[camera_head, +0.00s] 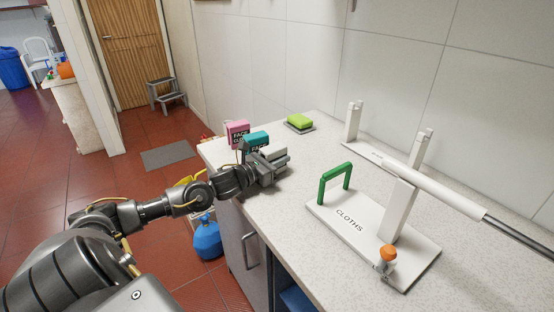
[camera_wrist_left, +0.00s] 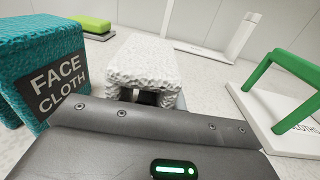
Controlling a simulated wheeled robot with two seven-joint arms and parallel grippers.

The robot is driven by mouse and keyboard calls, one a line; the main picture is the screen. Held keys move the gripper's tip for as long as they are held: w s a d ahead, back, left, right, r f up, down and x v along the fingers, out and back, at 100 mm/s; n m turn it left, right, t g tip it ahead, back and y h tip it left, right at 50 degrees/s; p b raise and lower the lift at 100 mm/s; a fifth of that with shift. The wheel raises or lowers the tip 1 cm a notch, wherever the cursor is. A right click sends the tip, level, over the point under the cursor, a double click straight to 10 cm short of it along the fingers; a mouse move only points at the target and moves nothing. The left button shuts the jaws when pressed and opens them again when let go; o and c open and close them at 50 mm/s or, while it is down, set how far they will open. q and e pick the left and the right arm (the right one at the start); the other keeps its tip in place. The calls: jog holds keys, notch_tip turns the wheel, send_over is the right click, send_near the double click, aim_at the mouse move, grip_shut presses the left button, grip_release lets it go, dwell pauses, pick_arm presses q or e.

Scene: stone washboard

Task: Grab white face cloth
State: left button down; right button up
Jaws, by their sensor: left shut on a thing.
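The white face cloth (camera_wrist_left: 145,62) is draped in a folded arch just beyond my left gripper in the left wrist view. My left gripper (camera_head: 274,163) is over the counter, just right of the teal cloth, and is shut on the white cloth. In the head view the gripper mostly hides the white cloth. The teal cloth (camera_head: 256,140) stands beside the gripper, and its "FACE CLOTH" label (camera_wrist_left: 60,82) shows in the wrist view. My right gripper is not in view.
A pink cloth (camera_head: 237,130) stands behind the teal one. A green sponge (camera_head: 299,120) lies near the wall. A white board marked "CLOTHS" (camera_head: 336,226) has a green arch (camera_head: 336,180) and an orange-topped peg (camera_head: 388,255). A white rod (camera_head: 438,190) slants above it.

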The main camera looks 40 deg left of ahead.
aim_at(281, 148)
pick_arm(q)
jog(key=shift+r+p, duration=0.45)
jog(key=shift+r, duration=0.25)
notch_tip(281, 148, up, 3)
jog(key=shift+s+d+f+p, duration=0.1)
jog(key=shift+d+p, duration=0.05)
jog(key=shift+p, duration=0.85)
jog(key=s+d+r+p, duration=0.3)
jog(key=s+d+r, duration=0.5)
jog(key=s+d, duration=0.1)
jog(key=shift+s+d+r, duration=0.15)
jog(key=shift+s+r, duration=0.25)
jog(key=shift+s, duration=0.15)
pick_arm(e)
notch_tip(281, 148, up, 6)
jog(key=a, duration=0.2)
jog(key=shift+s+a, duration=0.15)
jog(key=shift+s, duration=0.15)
